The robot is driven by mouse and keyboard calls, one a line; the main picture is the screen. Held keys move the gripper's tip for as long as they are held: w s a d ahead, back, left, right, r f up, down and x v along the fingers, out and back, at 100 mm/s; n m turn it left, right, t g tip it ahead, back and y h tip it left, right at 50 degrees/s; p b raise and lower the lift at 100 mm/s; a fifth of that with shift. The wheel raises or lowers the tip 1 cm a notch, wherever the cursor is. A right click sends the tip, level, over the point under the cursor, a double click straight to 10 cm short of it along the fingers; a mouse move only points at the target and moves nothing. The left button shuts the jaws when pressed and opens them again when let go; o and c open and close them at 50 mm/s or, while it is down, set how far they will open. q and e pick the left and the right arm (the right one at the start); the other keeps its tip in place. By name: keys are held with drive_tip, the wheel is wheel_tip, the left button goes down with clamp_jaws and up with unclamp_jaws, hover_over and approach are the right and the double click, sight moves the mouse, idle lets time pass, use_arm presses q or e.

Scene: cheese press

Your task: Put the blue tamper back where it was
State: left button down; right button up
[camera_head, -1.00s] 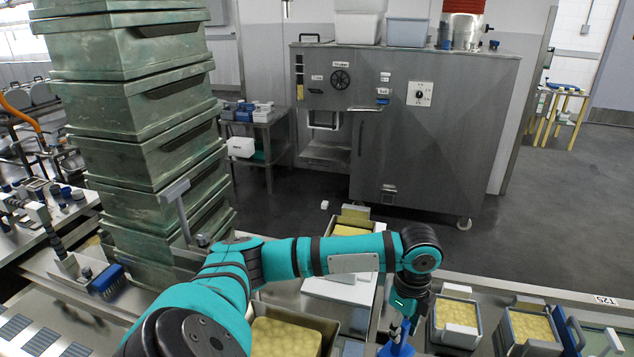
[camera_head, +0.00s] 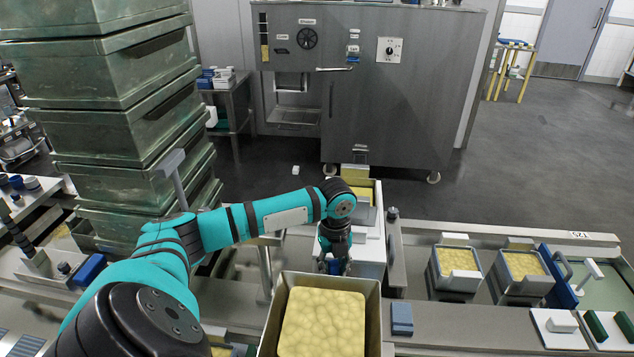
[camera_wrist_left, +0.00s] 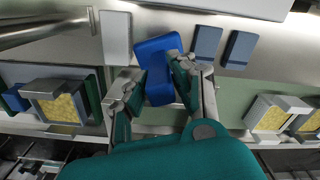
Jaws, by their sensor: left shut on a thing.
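My left gripper (camera_head: 335,264) is at the far end of the teal arm, just behind the large mould with yellow cheese (camera_head: 322,322). In the left wrist view its two fingers (camera_wrist_left: 155,92) are closed around the blue tamper (camera_wrist_left: 158,58), a bright blue block tilted slightly between them. My right gripper is in neither view.
A blue-grey block (camera_head: 401,318) lies on the steel bench right of the large mould. Two smaller cheese moulds (camera_head: 456,262) (camera_head: 521,268) stand further right. A tall stack of green crates (camera_head: 125,130) is at the left. A steel cabinet (camera_head: 385,110) stands behind.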

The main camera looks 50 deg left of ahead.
use_arm(q)
drive_tip(key=f, duration=0.5)
drive_tip(key=shift+w+d+f, duration=0.15)
drive_tip(key=shift+w+d, duration=0.2)
drive_tip(key=shift+d, duration=0.05)
drive_tip(key=shift+s+f, duration=0.1)
drive_tip(key=shift+f, duration=0.2)
drive_tip(key=shift+a+f, duration=0.1)
drive_tip(key=shift+f, duration=1.65)
drive_tip(key=c, duration=1.5)
unclamp_jaws()
drive_tip(key=o, duration=0.4)
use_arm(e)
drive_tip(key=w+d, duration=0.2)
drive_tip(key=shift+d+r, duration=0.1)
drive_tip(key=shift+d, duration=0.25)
